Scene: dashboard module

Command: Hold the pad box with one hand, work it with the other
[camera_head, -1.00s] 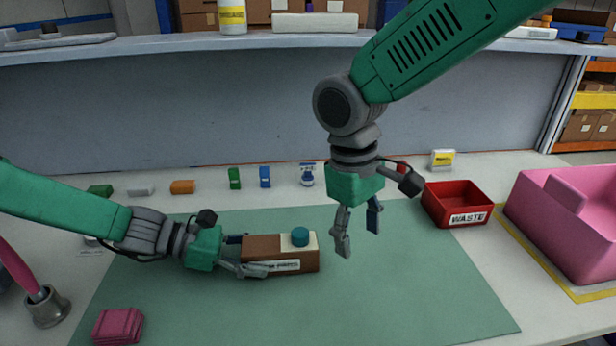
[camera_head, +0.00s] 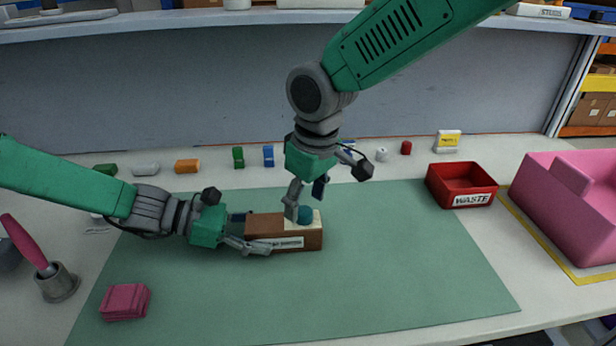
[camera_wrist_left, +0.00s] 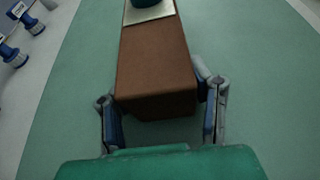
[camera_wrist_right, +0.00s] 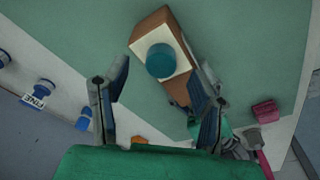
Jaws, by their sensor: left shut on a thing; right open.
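The pad box (camera_head: 262,228) is a brown block with a label on its front, a pale right end and a teal knob (camera_head: 305,215) on top. It lies on the green mat. My left gripper (camera_head: 257,236) is shut on its left end, with a finger on each long side, as the left wrist view (camera_wrist_left: 160,95) shows. My right gripper (camera_head: 307,198) points down, open, just over the knob; one finger partly covers the knob's left side. In the right wrist view the knob (camera_wrist_right: 160,60) appears between the open fingers. Contact cannot be told.
The green mat (camera_head: 400,270) is clear to the right. A red WASTE bin (camera_head: 461,199) and a pink bin (camera_head: 570,240) stand at right. Pink pads (camera_head: 125,302) and a pink-handled tool in a holder (camera_head: 58,282) are at front left. Several small items line the back.

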